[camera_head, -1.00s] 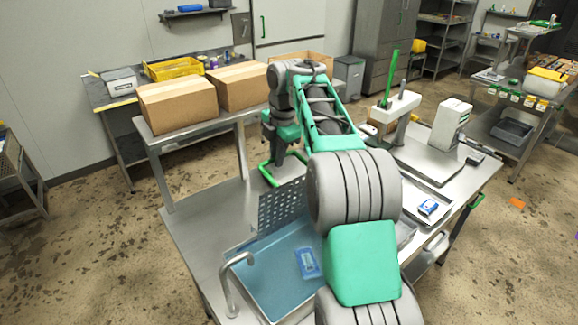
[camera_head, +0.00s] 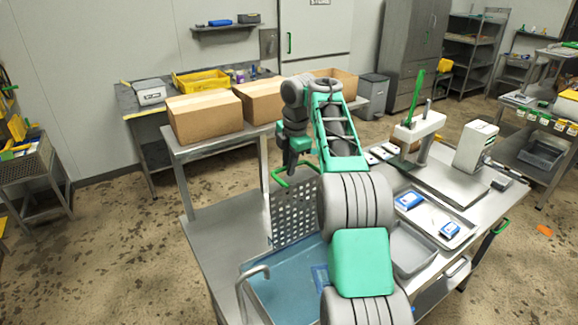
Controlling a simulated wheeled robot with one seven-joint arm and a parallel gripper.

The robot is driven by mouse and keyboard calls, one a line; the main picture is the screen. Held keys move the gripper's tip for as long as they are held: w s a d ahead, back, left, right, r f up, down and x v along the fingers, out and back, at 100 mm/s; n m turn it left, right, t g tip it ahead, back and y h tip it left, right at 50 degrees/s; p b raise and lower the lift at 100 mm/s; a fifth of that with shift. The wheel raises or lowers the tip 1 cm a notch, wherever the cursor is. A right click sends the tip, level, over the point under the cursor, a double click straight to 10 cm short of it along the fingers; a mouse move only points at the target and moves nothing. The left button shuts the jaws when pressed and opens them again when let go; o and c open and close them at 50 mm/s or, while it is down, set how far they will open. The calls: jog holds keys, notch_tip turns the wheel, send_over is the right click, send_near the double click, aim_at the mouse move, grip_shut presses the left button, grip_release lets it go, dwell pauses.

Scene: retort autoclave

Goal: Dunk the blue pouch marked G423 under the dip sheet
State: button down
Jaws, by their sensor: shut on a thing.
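The perforated grey dip sheet (camera_head: 296,213) stands tilted up steeply at the back of the water-filled basin (camera_head: 262,283). My gripper (camera_head: 289,172) is shut on the green handle (camera_head: 283,183) at the sheet's upper edge. A blue pouch (camera_head: 320,277) lies in the basin's blue water, in front of the sheet and apart from it. My arm hides part of this pouch, and its marking is too small to read. Two more blue pouches, one at the back (camera_head: 410,200) and one at the front (camera_head: 450,229), lie on a tray right of my arm.
A bent metal spout (camera_head: 255,272) stands at the basin's left edge. A grey tub (camera_head: 414,250) is right of my arm. Cardboard boxes (camera_head: 205,118) stand on a raised shelf behind. A press-like device with a green lever (camera_head: 416,95) stands at the back right.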

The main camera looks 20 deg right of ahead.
jog(key=c, duration=1.5)
grip_release()
jog(key=shift+o, duration=0.2)
jog(key=shift+r, duration=0.1)
